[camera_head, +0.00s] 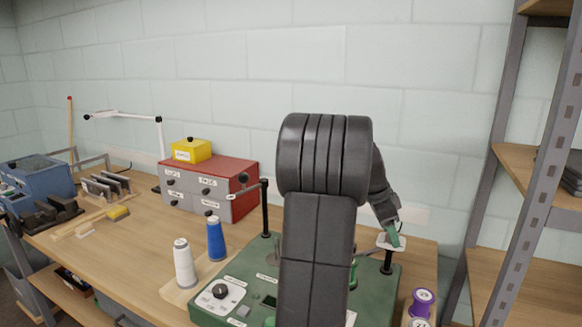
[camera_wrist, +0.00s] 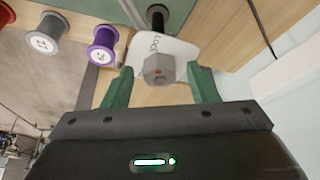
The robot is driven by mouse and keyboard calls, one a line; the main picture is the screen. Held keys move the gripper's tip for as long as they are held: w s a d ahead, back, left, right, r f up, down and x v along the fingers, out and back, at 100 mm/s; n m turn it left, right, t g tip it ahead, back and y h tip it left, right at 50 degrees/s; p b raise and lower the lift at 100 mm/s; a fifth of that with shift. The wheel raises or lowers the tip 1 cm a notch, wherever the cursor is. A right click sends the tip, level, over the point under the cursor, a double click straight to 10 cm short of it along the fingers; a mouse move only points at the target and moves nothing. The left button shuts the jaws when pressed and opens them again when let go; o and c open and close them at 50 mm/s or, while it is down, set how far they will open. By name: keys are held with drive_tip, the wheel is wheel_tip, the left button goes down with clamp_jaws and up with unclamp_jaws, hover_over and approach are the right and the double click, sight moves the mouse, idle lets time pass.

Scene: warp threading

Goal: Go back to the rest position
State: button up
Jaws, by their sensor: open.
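My gripper (camera_head: 394,234) is at the right end of the green machine, at a white plate on a black post. In the wrist view, my gripper (camera_wrist: 161,84) has its two green fingers spread apart with nothing held. A grey hexagonal knob (camera_wrist: 158,70) on the white plate (camera_wrist: 182,50) shows between and just beyond the fingertips. I cannot tell whether a finger touches it. My dark arm covers the middle of the green machine (camera_head: 240,268) in the head view.
A white spool (camera_head: 184,265) and a blue spool (camera_head: 216,240) stand left of the machine. A purple spool (camera_head: 422,302) is at the right. A red-topped drawer box (camera_head: 212,182) carries a yellow box (camera_head: 191,150). A metal shelf (camera_head: 530,170) stands at the right.

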drive_tip(key=shift+s+n+t, duration=0.1)
drive_tip(key=shift+n+t, duration=0.3)
drive_tip(key=shift+n, duration=0.5)
drive_tip(key=shift+s, duration=0.1)
